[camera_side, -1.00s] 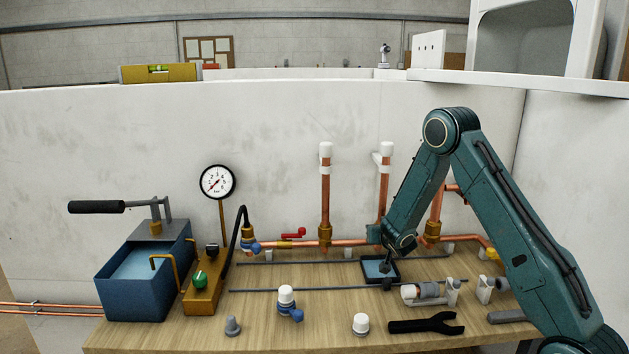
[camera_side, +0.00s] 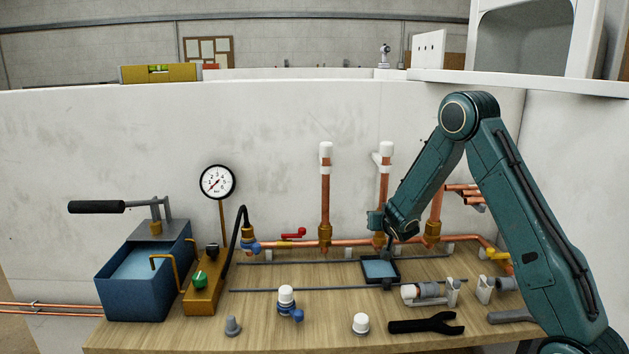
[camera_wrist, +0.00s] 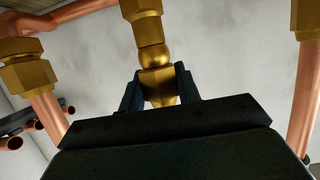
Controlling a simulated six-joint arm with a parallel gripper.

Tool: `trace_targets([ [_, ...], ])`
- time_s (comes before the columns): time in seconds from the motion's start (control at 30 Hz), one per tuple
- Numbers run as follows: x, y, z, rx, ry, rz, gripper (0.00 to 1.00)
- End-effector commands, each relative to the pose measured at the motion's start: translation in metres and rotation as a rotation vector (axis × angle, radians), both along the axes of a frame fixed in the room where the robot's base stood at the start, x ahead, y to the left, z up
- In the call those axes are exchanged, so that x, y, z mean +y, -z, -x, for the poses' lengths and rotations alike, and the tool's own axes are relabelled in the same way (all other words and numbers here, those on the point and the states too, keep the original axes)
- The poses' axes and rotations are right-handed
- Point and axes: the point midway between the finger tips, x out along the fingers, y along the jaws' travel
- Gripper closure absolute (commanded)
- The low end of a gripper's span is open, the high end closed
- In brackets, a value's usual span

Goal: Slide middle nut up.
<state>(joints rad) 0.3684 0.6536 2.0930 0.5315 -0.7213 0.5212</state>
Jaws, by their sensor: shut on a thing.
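Three copper risers stand along the wall; the middle riser (camera_side: 384,190) has a white cap. My gripper (camera_side: 378,222) is at the lower part of this riser, in front of its brass fitting. In the wrist view my gripper (camera_wrist: 158,88) is shut on the middle nut (camera_wrist: 158,86), a brass piece with one dark finger on each side. More brass, a rounded part and a wider fitting (camera_wrist: 143,28), shows above it in that picture. In the side view the middle nut is mostly hidden by my gripper.
The left riser's brass nut (camera_side: 325,235) and the right riser's nut (camera_side: 432,231) flank my gripper.

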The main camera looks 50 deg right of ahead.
Motion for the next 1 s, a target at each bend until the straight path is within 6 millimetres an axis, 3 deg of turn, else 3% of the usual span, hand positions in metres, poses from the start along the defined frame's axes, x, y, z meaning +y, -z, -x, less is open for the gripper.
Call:
trace_targets([
  [0.97,-0.001,-0.041,0.0,-0.004,0.0,0.003,0.84],
  [1.0,-0.001,-0.041,0.0,-0.004,0.0,0.003,0.61],
])
